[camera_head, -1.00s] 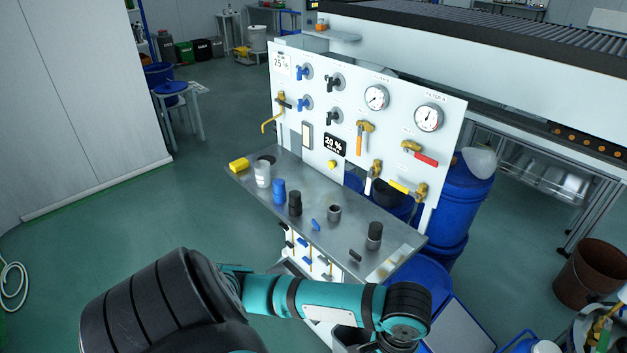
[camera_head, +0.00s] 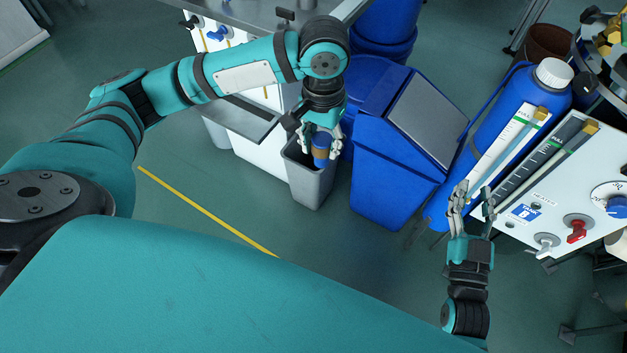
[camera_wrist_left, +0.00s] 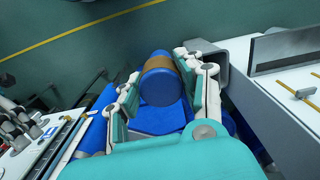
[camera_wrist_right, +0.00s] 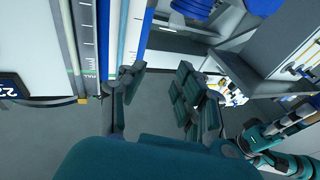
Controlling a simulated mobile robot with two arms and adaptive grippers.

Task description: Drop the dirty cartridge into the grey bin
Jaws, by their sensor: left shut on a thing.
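The dirty cartridge (camera_head: 321,153) is a blue cylinder with a brown band. My left gripper (camera_head: 321,146) is shut on it and points down over the mouth of the grey bin (camera_head: 312,190). The cartridge's lower end appears at or just inside the rim; its exact depth I cannot tell. In the left wrist view the cartridge (camera_wrist_left: 160,86) sits between the two fingers, and part of the grey bin (camera_wrist_left: 212,53) shows behind the right-hand finger. My right gripper (camera_head: 473,205) is open and empty, beside the white gauge panel; its spread fingers also show in the right wrist view (camera_wrist_right: 158,95).
A blue bin (camera_head: 395,180) with a grey lid panel stands right of the grey bin. A blue cylinder with a white cap (camera_head: 552,73) and a white panel (camera_head: 540,190) with knobs are at the right. The white cabinet (camera_head: 262,150) is left of the bin. Floor in front is clear.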

